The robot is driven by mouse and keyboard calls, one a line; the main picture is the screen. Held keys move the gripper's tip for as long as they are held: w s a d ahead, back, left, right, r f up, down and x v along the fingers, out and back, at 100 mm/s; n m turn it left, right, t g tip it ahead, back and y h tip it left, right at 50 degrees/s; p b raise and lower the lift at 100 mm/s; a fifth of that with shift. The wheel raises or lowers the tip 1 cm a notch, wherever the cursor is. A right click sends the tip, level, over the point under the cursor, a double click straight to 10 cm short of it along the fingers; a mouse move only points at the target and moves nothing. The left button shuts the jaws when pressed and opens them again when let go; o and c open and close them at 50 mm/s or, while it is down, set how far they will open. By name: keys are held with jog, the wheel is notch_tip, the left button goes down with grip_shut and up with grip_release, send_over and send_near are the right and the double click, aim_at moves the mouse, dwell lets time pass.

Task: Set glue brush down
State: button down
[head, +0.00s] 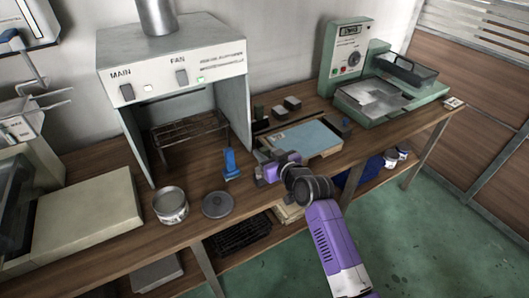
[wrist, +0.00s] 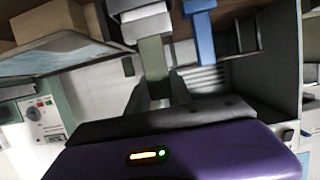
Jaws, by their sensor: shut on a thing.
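My gripper (head: 268,172) is low over the bench, in front of the wooden tray with a blue panel (head: 305,138). In the wrist view my gripper (wrist: 158,88) is shut on a grey-green strip (wrist: 153,58), which seems to be the glue brush. Its far end meets or overlaps pale grey blocks, and I cannot tell which. Its bristles are not clear, and in the head view the gripper mostly hides it. I cannot tell whether it touches the bench.
A blue upright tool (head: 231,163) stands just left of my gripper. A round grey lid (head: 217,205) and a metal pot (head: 170,205) are further left. A fume hood (head: 172,62) stands behind, and a green machine (head: 347,60) is at the back right.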

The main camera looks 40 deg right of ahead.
jog(key=shift+f+b, duration=0.5)
jog(key=shift+f, duration=0.05)
dwell(0.4)
jog(key=c, duration=1.1)
grip_release()
jog(key=shift+o, duration=0.2)
jog(key=shift+s, duration=0.1)
jog(key=v, duration=0.7)
jog(key=shift+s, duration=0.3)
jog(key=shift+a+r, duration=0.1)
jog(key=shift+r, duration=0.05)
